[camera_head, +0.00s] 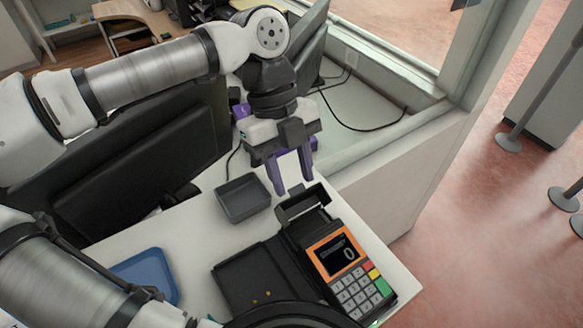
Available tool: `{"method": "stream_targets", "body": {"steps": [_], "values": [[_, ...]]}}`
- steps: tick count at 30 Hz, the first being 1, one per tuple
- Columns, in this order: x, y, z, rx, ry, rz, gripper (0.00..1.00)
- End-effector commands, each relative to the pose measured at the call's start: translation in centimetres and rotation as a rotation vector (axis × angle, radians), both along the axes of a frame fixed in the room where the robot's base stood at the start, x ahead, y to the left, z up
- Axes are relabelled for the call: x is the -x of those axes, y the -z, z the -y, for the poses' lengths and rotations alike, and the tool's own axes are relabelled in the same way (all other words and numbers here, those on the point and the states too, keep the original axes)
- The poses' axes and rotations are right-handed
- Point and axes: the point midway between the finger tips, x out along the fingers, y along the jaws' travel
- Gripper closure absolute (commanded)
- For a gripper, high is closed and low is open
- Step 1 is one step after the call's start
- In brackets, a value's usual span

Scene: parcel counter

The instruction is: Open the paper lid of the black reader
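The black reader (345,272) lies on the white counter, with an orange-framed screen showing 0 and a keypad on its near side. Its paper lid (303,203) is at the far end. The lid looks tilted up from the body, with a dark gap under it; I cannot tell the exact angle. My gripper (294,186) points down just beyond and above the lid. Its two purple fingers are apart with nothing visible between them. I cannot tell whether a fingertip touches the lid.
A dark grey tray (243,198) stands left of the gripper. A flat black stand (245,282) sits beside the reader on the left. A blue tray (147,272) is at lower left. Dark monitors (150,160) stand behind. The counter's right edge is close to the reader.

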Motion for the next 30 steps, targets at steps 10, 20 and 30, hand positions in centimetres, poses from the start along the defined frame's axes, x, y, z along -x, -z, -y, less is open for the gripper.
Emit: {"method": "stream_targets", "body": {"steps": [10,20,30], "values": [[-0.1,0.0,0.0,0.005,-0.001,-0.008,0.96],[-1.6,1.0,-1.0,0.136,-0.002,-0.204,0.96],[-1.7,1.0,-1.1,0.147,-0.001,-0.22,0.96]]}}
